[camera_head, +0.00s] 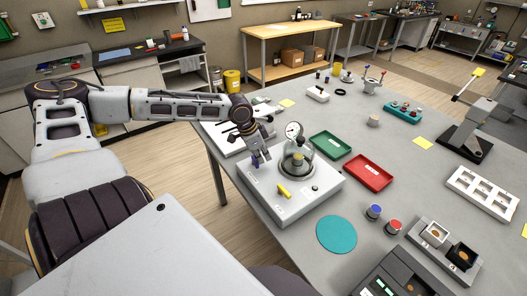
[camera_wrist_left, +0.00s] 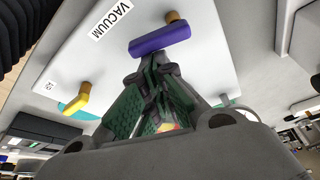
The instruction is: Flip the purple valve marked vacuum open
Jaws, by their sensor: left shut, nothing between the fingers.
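The purple valve (camera_head: 255,161) is a short bar handle on the left side of a white box (camera_head: 318,200). In the left wrist view the purple valve (camera_wrist_left: 160,42) lies beside a label (camera_wrist_left: 112,20) reading VACUUM. My left gripper (camera_head: 259,148) is shut and empty, reaching down close to the purple valve. In the wrist view its fingertips (camera_wrist_left: 152,70) are right beside the bar; I cannot tell if they touch it. A yellow valve (camera_head: 284,190) is on the same box and also shows in the wrist view (camera_wrist_left: 72,97). My right gripper is not seen.
A glass dome (camera_head: 298,160) with a gauge (camera_head: 293,130) stands on the box, close to my left gripper. Green (camera_head: 330,145) and red (camera_head: 368,173) trays lie to the right. A teal disc (camera_head: 336,235) lies in front on the grey table.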

